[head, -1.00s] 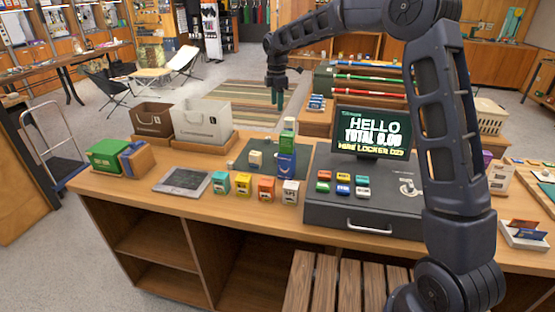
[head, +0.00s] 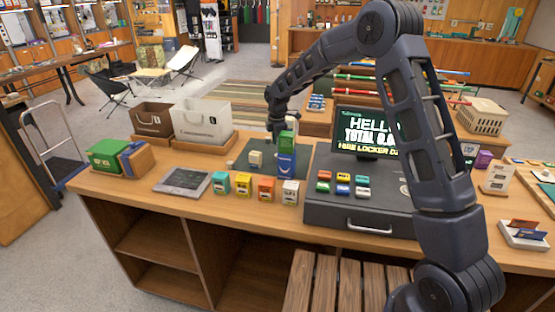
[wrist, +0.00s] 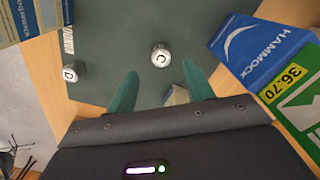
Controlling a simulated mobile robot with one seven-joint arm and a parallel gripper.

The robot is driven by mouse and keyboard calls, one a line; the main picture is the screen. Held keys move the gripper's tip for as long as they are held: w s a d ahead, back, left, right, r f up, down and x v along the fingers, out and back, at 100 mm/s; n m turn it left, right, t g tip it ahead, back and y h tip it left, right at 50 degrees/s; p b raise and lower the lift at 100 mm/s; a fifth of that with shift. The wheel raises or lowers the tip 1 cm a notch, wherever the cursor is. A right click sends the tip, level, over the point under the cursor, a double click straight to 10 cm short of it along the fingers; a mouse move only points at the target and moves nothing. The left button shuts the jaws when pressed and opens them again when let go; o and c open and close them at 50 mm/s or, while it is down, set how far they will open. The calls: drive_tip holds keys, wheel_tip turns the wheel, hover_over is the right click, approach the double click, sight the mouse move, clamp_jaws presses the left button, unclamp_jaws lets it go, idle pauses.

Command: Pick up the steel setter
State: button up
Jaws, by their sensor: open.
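In the wrist view, two small round steel-grey pieces stand on the dark green mat (wrist: 120,30). One steel piece marked C (wrist: 161,56) lies just beyond my fingertips, near the line between them. The other steel piece, marked D (wrist: 70,73), is to the left. I cannot tell from the pictures which is the steel setter. My gripper (wrist: 161,74) is open with green fingers, and nothing is between them. In the head view my gripper (head: 275,133) hangs low over the back of the mat (head: 240,160), partly behind boxes; the steel pieces are not made out there.
A pale block (head: 256,159) is on the mat. The register (head: 365,133) stands to the right, a grey bin (head: 203,121) to the left.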

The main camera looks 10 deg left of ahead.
wheel_tip(320, 180, down, 5)
drive_tip(key=c, duration=1.1)
wheel_tip(320, 180, up, 20)
